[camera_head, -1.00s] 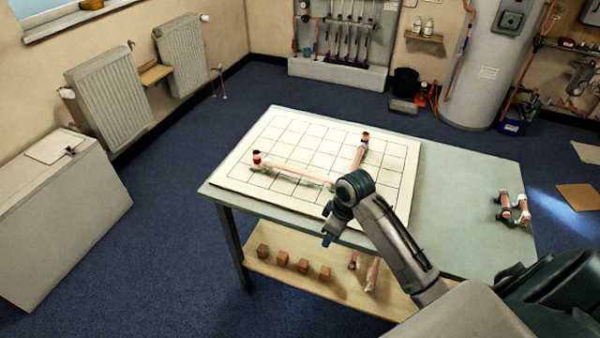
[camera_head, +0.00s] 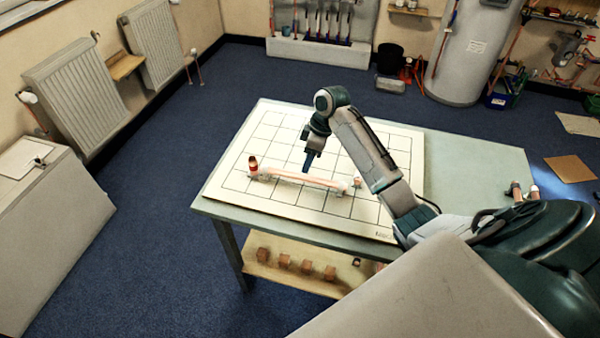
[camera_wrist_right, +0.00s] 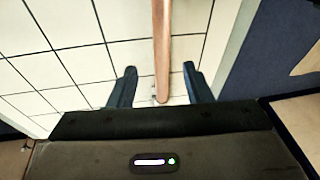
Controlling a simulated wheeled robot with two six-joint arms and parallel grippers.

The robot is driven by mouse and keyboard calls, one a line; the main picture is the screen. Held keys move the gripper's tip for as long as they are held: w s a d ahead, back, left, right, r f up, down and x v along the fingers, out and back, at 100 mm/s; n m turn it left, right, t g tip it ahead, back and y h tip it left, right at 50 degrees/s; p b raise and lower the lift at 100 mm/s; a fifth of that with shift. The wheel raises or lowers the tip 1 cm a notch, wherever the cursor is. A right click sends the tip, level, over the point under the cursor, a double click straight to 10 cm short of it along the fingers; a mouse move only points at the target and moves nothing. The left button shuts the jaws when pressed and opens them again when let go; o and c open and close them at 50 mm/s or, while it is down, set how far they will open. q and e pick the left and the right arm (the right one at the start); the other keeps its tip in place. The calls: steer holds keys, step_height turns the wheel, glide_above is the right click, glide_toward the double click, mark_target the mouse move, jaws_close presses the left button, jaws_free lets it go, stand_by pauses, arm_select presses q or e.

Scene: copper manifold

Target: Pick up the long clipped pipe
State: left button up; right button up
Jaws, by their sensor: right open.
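A long copper pipe (camera_head: 305,179) lies across the white gridded board, with a dark red-brown fitting at its left end (camera_head: 253,166) and a pale fitting near its right end. My right gripper (camera_head: 307,168) points down over the middle of this pipe, just behind it in the picture. In the right wrist view the gripper (camera_wrist_right: 159,69) is open, and a bare copper pipe (camera_wrist_right: 162,45) runs between its two fingers, touching neither visibly. I cannot tell the height gap. The second, crossing pipe is mostly hidden behind my right arm. My left gripper is out of view.
The gridded board (camera_head: 235,188) lies on a grey-green table (camera_head: 460,165). Small fittings (camera_head: 525,191) stand at the table's right, partly behind my arm. Wooden blocks (camera_head: 285,261) sit on the lower shelf. The table's back right is clear.

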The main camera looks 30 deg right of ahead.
mark_target(304, 175)
steer(key=shift+x, duration=0.85)
steer(key=shift+a+f+p, duration=0.2)
steer(key=shift+f+p, duration=0.1)
steer(key=p+x, duration=0.2)
steer(key=x, duration=0.2)
steer(key=shift+s+f, duration=0.15)
steer(key=shift+f, duration=0.45)
steer(key=shift+c, duration=0.7)
steer(key=c, duration=0.7)
jaws_close()
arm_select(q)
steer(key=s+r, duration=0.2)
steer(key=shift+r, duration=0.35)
